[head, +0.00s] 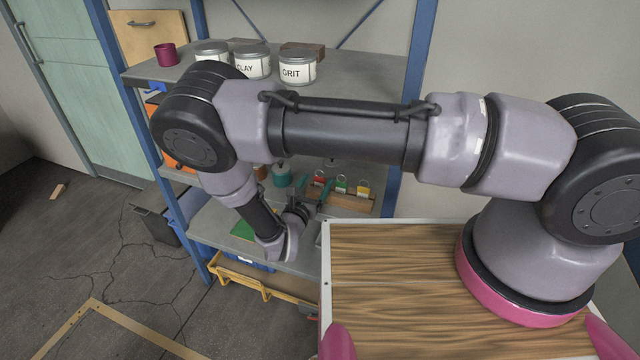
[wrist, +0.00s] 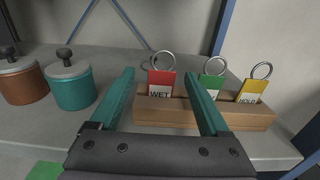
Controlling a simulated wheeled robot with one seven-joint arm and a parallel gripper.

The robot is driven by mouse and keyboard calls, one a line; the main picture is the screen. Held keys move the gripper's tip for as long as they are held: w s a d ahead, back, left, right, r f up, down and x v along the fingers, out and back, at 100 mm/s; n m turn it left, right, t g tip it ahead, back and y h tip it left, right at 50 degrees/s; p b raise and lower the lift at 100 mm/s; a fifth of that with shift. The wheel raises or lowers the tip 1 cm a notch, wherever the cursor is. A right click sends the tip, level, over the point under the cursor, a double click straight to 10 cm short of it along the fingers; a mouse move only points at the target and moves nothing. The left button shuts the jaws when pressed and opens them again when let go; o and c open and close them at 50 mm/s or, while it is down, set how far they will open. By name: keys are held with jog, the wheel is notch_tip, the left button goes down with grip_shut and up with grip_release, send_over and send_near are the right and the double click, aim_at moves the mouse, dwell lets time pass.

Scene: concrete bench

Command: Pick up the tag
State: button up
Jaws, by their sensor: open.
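Three tags with metal rings stand upright in a wooden block (wrist: 205,114), which also shows in the head view (head: 352,202). The red tag (wrist: 160,80), lettered "WET", is at the left. The green tag (wrist: 211,82) is in the middle and the yellow tag (wrist: 251,92) at the right; their lettering is partly unreadable. My gripper (wrist: 160,74) is open and empty, its teal fingers pointing at the block. In the wrist view the red tag appears between the fingers, and the right finger overlaps the green tag. Whether the fingers reach the tags in depth is unclear.
A brown lidded jar (wrist: 22,80) and a teal lidded jar (wrist: 70,84) stand left of the block on the grey shelf (wrist: 28,133). A blue rack post (head: 402,130) rises to the right. Labelled tins (head: 297,68) stand on the shelf above.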

aim_at(320, 178)
jog(key=x, duration=0.5)
jog(key=shift+w+d+f, duration=0.1)
jog(key=shift+w+d, duration=0.1)
jog(key=shift+w, duration=0.1)
grip_shut()
notch_tip(320, 178, up, 10)
dwell(0.4)
